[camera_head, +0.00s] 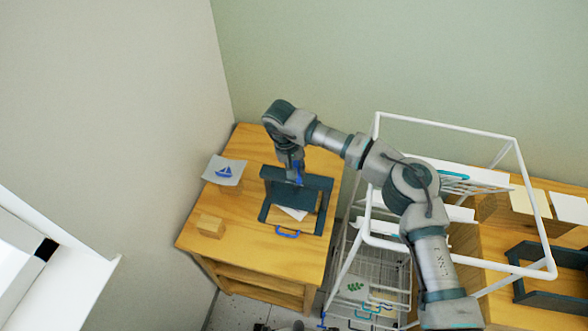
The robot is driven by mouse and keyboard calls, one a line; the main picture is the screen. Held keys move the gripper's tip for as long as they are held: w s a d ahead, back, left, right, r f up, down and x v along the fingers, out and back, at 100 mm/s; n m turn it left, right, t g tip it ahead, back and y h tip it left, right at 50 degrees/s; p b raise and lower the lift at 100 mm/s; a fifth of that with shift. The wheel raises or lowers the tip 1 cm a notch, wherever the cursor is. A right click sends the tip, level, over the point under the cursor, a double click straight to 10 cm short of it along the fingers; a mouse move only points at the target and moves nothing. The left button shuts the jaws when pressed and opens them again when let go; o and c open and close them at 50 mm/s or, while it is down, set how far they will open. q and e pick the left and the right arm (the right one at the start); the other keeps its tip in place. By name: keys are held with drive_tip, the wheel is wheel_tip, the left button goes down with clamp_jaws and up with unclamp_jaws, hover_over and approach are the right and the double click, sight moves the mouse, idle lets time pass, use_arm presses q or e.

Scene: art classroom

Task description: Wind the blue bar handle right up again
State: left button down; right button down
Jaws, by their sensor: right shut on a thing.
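A dark blue-grey press (318,186) stands on the wooden table. The blue bar handle (299,171) shows as a small blue piece above the press's top beam, mostly hidden behind my right gripper. My right gripper (294,172) points down over the press and is shut on the blue bar handle. How far up the handle is wound cannot be told from this view. My left gripper is not in view.
A blue pull handle (288,232) is at the press's front, near white paper (294,212). A sailboat print (225,171) and a wooden block (210,226) lie left. A white wire rack (448,126) stands right, beside my arm.

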drive_tip(key=n, duration=0.3)
drive_tip(key=d+n+t, duration=0.1)
drive_tip(key=shift+w+r, duration=0.15)
drive_tip(key=shift+w, duration=0.15)
drive_tip(key=shift+w+d+n+y, duration=0.1)
drive_tip(key=shift+d+n+y, duration=0.2)
drive_tip(key=shift+n, duration=0.7)
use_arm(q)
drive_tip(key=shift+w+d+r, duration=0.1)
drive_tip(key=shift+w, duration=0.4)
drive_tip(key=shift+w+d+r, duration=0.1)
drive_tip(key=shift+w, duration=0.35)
use_arm(e)
drive_tip(key=shift+w+d+n+t, duration=0.15)
drive_tip(key=shift+n+t, duration=0.15)
drive_tip(key=shift+n, duration=0.9)
drive_tip(key=c, duration=1.1)
unclamp_jaws()
drive_tip(key=shift+c, duration=0.2)
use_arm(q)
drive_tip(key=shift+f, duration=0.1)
use_arm(e)
drive_tip(key=shift+w+f+n, duration=0.15)
drive_tip(key=shift+f+n, duration=0.05)
drive_tip(key=shift+n, duration=0.1)
drive_tip(key=shift+a+r, duration=0.25)
drive_tip(key=v, duration=1.1)
drive_tip(key=shift+r, duration=0.2)
